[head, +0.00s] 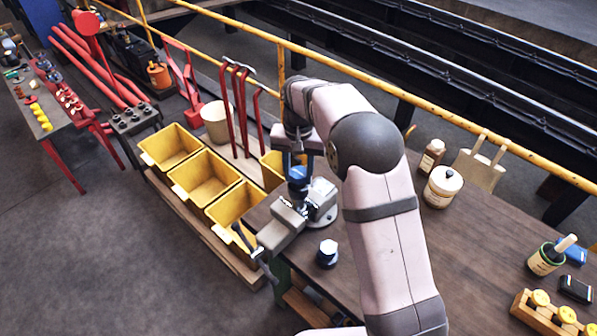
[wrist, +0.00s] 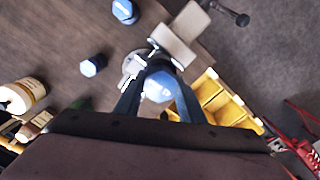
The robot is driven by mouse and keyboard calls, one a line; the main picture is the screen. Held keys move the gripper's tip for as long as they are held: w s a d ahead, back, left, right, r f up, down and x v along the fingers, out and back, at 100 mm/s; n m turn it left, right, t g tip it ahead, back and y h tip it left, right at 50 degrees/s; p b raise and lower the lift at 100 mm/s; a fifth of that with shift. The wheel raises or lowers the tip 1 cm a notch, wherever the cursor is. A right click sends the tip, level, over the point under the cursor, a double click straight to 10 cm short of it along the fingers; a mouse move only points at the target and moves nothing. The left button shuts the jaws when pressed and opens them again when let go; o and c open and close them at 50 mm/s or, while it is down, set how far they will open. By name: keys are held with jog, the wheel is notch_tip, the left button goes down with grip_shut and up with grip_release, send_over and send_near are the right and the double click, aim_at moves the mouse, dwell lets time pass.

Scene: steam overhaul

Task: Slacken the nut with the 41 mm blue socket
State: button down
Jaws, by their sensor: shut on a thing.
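My gripper (head: 297,162) points down over the bench vise (head: 290,212) and is shut on a blue socket (head: 298,178). In the wrist view the held socket (wrist: 159,87) sits between the two fingers, right beside the vise jaws (wrist: 174,45). Its size marking cannot be read. A dark piece shows directly under the socket at the vise; I cannot tell whether the socket is on the nut, which is hidden.
Yellow bins (head: 204,178) stand left of the bench (head: 440,250). A white jar (head: 443,187) and a brown bottle (head: 432,156) stand behind my arm. A wooden rack (head: 548,316) is at the right. The vise handle (head: 262,262) sticks out at the front.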

jog(key=shift+f+b, duration=0.7)
jog(key=shift+f, duration=0.65)
jog(key=c, duration=1.8)
grip_release()
grip_shut()
jog(key=shift+n+p, duration=0.45)
jog(key=shift+n, duration=1.65)
jog(key=n, duration=0.2)
jog(key=shift+n+p, duration=0.3)
jog(key=shift+n, duration=0.7)
